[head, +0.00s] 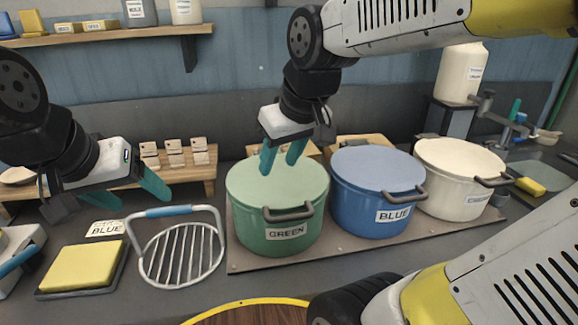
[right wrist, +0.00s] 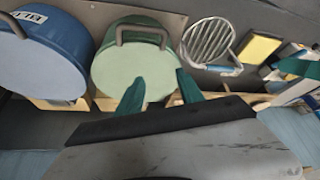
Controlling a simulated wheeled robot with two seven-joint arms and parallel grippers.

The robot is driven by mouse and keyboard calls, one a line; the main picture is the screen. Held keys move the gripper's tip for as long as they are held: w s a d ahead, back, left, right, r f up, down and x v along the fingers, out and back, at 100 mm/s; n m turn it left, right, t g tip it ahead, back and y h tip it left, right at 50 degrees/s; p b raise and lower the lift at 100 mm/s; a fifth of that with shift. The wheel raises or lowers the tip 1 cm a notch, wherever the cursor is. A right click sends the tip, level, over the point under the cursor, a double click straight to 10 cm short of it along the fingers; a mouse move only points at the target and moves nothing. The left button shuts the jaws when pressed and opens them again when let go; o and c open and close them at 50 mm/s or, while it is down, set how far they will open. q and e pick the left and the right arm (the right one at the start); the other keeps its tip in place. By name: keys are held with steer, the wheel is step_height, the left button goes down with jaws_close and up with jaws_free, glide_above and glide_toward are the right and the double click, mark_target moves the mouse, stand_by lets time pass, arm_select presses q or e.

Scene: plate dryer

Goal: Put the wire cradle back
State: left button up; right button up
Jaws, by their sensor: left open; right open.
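The wire cradle (head: 182,256) is a round metal rack with parallel bars and a raised handle with a blue grip (head: 168,211). It stands on the dark counter left of the green pot, and also shows in the right wrist view (right wrist: 209,42). My left gripper (head: 160,190) is open and empty, above and behind the cradle handle, apart from it. My right gripper (head: 281,158) is open and empty over the back of the green pot's lid; it also shows in the right wrist view (right wrist: 160,90). Whether it touches the lid is unclear.
The lidded green pot (head: 279,228), blue pot (head: 370,215) and cream pot (head: 455,200) stand in a row on a board. A wooden rack (head: 180,165) stands behind.

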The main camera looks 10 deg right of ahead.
steer(key=s+d+m, duration=0.1)
steer(key=s, duration=0.1)
steer(key=s+d+f+m+t, duration=0.1)
steer(key=s+d+m, duration=0.1)
steer(key=shift+s+d+m, duration=0.15)
steer(key=shift+s+m, duration=0.1)
steer(key=shift+m, duration=0.05)
stand_by(0.9)
